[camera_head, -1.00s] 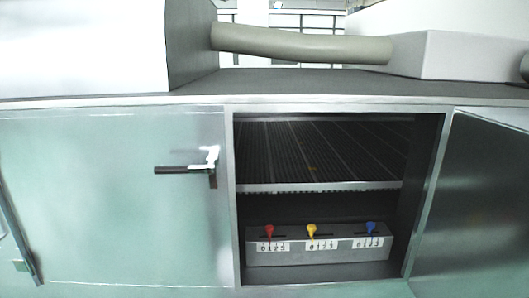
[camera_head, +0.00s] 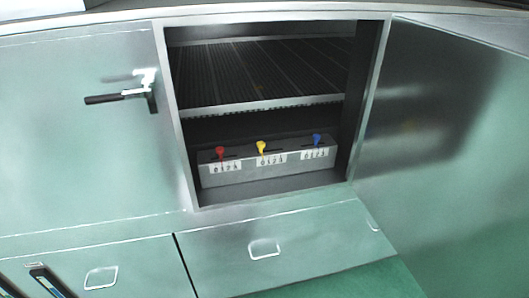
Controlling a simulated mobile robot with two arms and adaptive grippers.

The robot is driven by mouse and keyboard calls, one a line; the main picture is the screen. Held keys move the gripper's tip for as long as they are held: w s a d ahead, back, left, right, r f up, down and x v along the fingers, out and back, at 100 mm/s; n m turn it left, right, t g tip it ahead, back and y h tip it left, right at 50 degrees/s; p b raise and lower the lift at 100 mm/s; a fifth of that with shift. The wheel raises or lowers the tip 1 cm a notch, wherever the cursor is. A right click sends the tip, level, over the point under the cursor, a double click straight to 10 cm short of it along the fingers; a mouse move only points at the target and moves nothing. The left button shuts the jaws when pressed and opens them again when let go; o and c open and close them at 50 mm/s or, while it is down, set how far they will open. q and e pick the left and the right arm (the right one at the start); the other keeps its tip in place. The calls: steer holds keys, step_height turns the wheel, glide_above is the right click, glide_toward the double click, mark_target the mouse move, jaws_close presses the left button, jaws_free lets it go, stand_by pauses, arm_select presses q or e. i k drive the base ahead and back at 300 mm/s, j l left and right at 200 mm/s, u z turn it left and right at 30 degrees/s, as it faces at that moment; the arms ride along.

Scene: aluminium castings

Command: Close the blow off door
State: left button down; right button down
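The blow off door (camera_head: 440,130) is a grey metal panel standing wide open, hinged on the right side of a cabinet opening. It runs from the opening toward the right edge of the view. Inside the opening is a slatted shelf (camera_head: 260,75). Below it sits a grey control box (camera_head: 270,168) with a red lever (camera_head: 220,152), a yellow lever (camera_head: 261,147) and a blue lever (camera_head: 316,140). Neither of my grippers shows in the view.
A closed door (camera_head: 80,150) with a black handle (camera_head: 115,97) is left of the opening. Below are closed panels with recessed pulls (camera_head: 264,249). Green floor (camera_head: 340,283) shows at the bottom, clear in front of the open door.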

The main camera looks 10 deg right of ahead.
mark_target(442, 169)
steer(key=l+u, duration=0.1)
steer(key=l, duration=0.4)
steer(key=l+u, duration=0.1)
steer(key=l, duration=0.4)
steer(key=k+l+u, duration=0.1)
steer(key=l, duration=0.4)
steer(key=k+l, duration=0.1)
steer(key=l, duration=0.4)
steer(key=l+u, duration=0.15)
steer(key=l, duration=0.35)
steer(key=k+l+u, duration=0.1)
steer(key=l, duration=0.35)
steer(key=k, duration=0.05)
